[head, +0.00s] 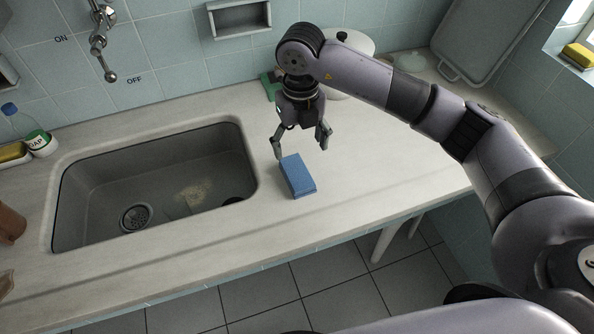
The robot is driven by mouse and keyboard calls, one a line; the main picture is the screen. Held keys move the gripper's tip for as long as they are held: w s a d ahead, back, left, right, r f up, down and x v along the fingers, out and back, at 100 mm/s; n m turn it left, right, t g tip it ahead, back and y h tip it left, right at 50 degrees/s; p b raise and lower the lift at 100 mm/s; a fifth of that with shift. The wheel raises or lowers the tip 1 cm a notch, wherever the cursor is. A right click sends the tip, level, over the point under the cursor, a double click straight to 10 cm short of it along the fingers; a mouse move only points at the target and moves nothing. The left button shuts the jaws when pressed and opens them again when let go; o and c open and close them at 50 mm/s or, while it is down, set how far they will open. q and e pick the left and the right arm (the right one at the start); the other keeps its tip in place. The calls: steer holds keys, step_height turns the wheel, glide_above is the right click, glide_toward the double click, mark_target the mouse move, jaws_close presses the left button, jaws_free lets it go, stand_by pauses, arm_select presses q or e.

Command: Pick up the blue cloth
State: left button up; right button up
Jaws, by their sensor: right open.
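The blue cloth (298,177) looks like a folded, block-shaped piece. It lies on the pale marble counter (400,173), just right of the sink. My right gripper (301,152) points down with its two fingers spread, and it is empty. It is above and behind the cloth, with the left fingertip near the cloth's back left corner. I cannot tell whether that fingertip touches the cloth. My left gripper is not in view.
The sink (248,160) lies left of the cloth. A white round pot (357,42) and a green item (268,84) stand behind my right gripper. A soap bottle (38,143) stands at the far left. A grey tray (481,35) leans at the back right. Counter right of the cloth is clear.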

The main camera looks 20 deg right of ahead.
mark_target(297, 172)
step_height(297, 172, down, 3)
steer(key=shift+f, duration=0.2)
step_height(297, 172, down, 3)
steer(key=shift+w+a+r+p, duration=0.1)
steer(key=shift+w+p, duration=0.05)
steer(key=shift+p, duration=0.6)
steer(key=f, duration=0.1)
steer(key=f+p, duration=0.1)
steer(key=f, duration=0.1)
steer(key=shift+w+a+f, duration=0.1)
steer(key=shift+w+f, duration=0.1)
steer(key=shift+f, duration=0.3)
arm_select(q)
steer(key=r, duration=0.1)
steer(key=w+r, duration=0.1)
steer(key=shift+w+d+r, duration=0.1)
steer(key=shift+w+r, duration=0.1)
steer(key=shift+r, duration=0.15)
arm_select(e)
steer(key=shift+c, duration=0.3)
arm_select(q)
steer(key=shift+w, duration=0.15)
arm_select(e)
steer(key=c, duration=1.2)
steer(key=shift+r, duration=0.1)
